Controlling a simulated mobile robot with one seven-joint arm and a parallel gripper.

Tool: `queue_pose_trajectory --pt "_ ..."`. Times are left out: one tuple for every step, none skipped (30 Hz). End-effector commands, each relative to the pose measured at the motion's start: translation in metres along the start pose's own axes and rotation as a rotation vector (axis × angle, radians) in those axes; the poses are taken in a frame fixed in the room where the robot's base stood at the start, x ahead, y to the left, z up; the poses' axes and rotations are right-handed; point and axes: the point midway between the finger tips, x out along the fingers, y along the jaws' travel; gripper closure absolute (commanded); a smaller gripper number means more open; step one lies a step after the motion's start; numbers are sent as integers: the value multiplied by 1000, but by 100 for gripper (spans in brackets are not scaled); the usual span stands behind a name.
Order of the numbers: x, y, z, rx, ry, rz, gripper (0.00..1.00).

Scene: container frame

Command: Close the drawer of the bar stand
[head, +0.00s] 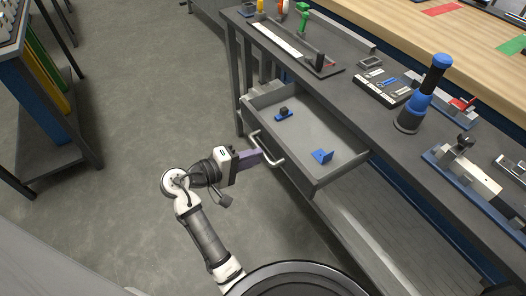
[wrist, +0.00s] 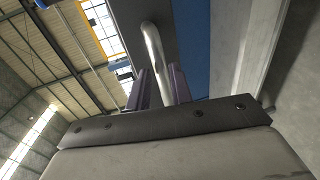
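The grey drawer (head: 310,122) of the bar stand (head: 385,140) is pulled well out and open at the top. Its bar handle (head: 271,152) is on the front panel, at the drawer's left in the head view. My gripper (head: 260,157) is at this handle, outside the drawer front. In the wrist view the metal handle (wrist: 152,45) runs down between my two purple fingers, which stand close together on either side of it and look shut on it. The exact finger contact is partly hidden. My gripper also shows in the wrist view (wrist: 160,85).
A black and blue part (head: 284,113) and a blue bracket (head: 322,156) lie in the drawer. Tools and a blue-black upright device (head: 425,95) stand on the top. A shelf rack (head: 45,110) is at the left. Open floor (head: 150,60) lies between.

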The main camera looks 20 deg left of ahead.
Motion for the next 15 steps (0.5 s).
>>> queue_pose_trajectory --pt "9 1 1 -1 -3 0 78" --pt "13 1 1 -1 -2 -1 78" --pt "18 1 0 -1 -1 0 78" --pt "22 1 0 -1 -1 0 78" --pt "26 1 0 -1 -1 0 78" --pt "29 1 0 0 -1 0 78" --pt "31 1 0 0 -1 0 78" --pt "33 0 0 0 0 0 78" --pt "35 0 0 0 1 0 78" --pt "36 0 0 0 1 0 78" --pt "36 0 0 0 2 0 78" --pt "37 0 0 0 2 0 78" --pt "37 0 0 0 2 0 78" --pt "37 0 0 0 3 0 78" --pt "37 0 0 0 2 0 78"
